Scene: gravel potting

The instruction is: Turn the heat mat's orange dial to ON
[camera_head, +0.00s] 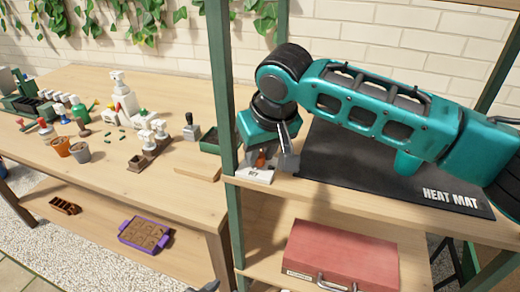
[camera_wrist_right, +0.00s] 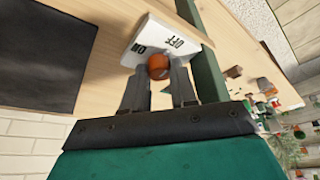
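The heat mat (camera_head: 400,178) is a flat black sheet lettered HEAT MAT on the right-hand shelf. Its white control box (camera_head: 257,175) sits at the shelf's left front corner by a green post. In the right wrist view the box (camera_wrist_right: 150,42) shows ON at left and OFF at right. The orange dial (camera_wrist_right: 158,67) lies between the fingertips of my right gripper (camera_wrist_right: 160,70), which appear closed against its sides. The arm partly hides the dial in the head view. Only a small grey tip, possibly my left gripper (camera_head: 207,287), shows at the bottom edge.
Green posts (camera_head: 222,110) frame the shelf close to the control box. A red toolbox (camera_head: 340,258) stands on the shelf below. The left bench holds pots, bottles and small tools. A purple tray (camera_head: 146,235) lies on its lower shelf.

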